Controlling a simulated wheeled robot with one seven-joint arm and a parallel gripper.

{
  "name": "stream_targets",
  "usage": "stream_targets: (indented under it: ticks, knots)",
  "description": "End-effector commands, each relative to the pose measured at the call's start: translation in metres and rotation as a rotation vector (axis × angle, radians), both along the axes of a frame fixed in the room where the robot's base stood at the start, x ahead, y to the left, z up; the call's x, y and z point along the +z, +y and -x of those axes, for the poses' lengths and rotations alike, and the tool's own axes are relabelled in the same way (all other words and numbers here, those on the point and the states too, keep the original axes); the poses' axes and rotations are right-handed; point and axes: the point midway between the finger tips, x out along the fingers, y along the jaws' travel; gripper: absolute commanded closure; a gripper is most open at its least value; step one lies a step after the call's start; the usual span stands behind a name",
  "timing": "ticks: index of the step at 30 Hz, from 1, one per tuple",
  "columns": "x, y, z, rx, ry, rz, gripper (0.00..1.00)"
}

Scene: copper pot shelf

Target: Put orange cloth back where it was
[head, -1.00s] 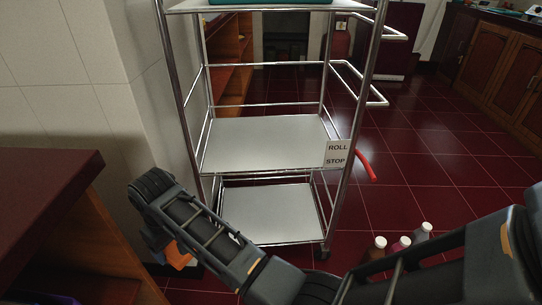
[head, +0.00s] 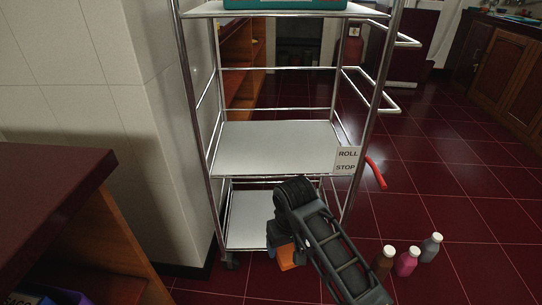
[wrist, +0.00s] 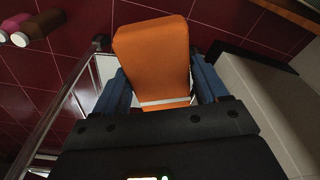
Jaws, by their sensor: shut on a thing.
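My gripper (wrist: 160,88) is shut on the orange cloth (wrist: 153,55), a folded flat orange block between its two blue fingers in the wrist view. In the head view the orange cloth (head: 287,257) shows below the end of my arm, in front of the cart's bottom shelf. My arm hides part of it. The steel cart (head: 270,148) has pale flat shelves. Its middle shelf is bare, and the visible part of its bottom shelf (head: 247,220) is bare too.
Several bottles are on the red floor at right: brown (head: 383,262), pink (head: 406,262) and grey (head: 431,247). A teal item (head: 285,4) is on the cart's top shelf. A dark red counter (head: 50,195) stands at left.

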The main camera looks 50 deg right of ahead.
Motion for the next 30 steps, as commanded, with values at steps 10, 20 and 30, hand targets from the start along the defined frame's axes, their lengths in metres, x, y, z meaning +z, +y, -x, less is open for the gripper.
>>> stream_targets:
  ticks: [10, 20, 30]
  knots:
    - [-0.018, -0.115, 0.133, -0.397, 0.001, 0.000, 0.51]
    - [-0.031, -0.206, 0.233, -0.704, -0.005, -0.002, 0.51]
    - [-0.039, -0.258, 0.292, -0.879, -0.005, -0.002, 0.51]
